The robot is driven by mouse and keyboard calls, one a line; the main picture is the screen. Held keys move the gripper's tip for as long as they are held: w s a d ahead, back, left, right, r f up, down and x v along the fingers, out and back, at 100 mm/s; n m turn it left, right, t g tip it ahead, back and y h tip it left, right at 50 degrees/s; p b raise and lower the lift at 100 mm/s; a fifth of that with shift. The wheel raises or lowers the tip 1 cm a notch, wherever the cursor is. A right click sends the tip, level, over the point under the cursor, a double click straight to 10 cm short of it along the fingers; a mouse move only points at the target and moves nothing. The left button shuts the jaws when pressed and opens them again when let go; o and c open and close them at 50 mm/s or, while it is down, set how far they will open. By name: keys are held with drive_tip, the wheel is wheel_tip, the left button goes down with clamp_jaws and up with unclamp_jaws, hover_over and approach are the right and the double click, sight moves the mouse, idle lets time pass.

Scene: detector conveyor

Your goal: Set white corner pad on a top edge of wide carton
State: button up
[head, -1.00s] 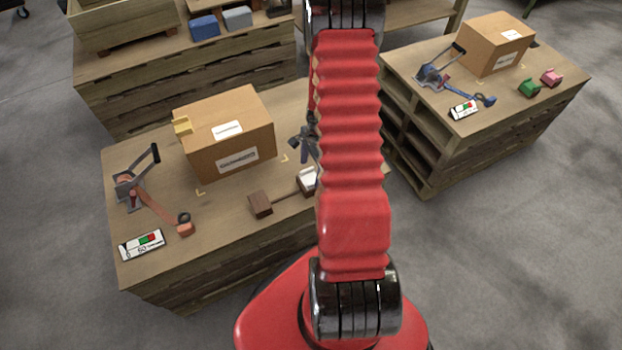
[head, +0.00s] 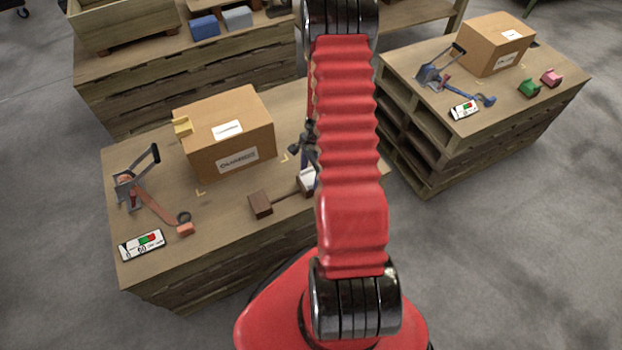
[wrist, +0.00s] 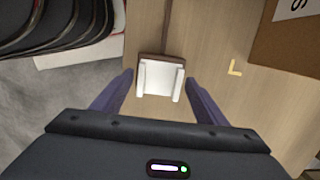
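In the head view the pad (head: 307,181) is partly hidden by my red arm. My gripper (wrist: 160,88) is open, its two dark fingers apart on either side of the pad, and I cannot tell their height above the bench. In the head view part of my gripper (head: 304,148) shows beside the arm. The wide carton (head: 225,135) stands closed on the left bench, with a yellow corner pad (head: 182,126) on its left top edge.
A brown mallet-like block (head: 260,204) lies in front of the carton, its handle running towards the white pad. A strapping tool (head: 134,188) and a gauge card (head: 142,245) lie at left. Another bench at right holds a carton (head: 494,45), a green pad (head: 529,88) and a pink pad (head: 551,77).

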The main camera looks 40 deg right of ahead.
sight(310, 179)
drive_tip(key=c, duration=0.9)
drive_tip(key=shift+r, duration=0.1)
drive_tip(key=shift+r, duration=4.95)
drive_tip(key=w+a+r+n, duration=0.5)
drive_tip(key=a+r+n, duration=0.1)
drive_tip(key=a, duration=0.3)
drive_tip(key=w+a+r+n+g+h, duration=0.1)
drive_tip(key=w+a+r+n, duration=0.4)
drive_tip(key=a+n, duration=0.3)
drive_tip(key=w+a+r+n, duration=0.6)
drive_tip(key=a+r+n, duration=0.1)
drive_tip(key=a, duration=0.3)
drive_tip(key=shift+a+r+g, duration=0.1)
drive_tip(key=shift+a+g, duration=0.25)
drive_tip(key=shift+g, duration=0.05)
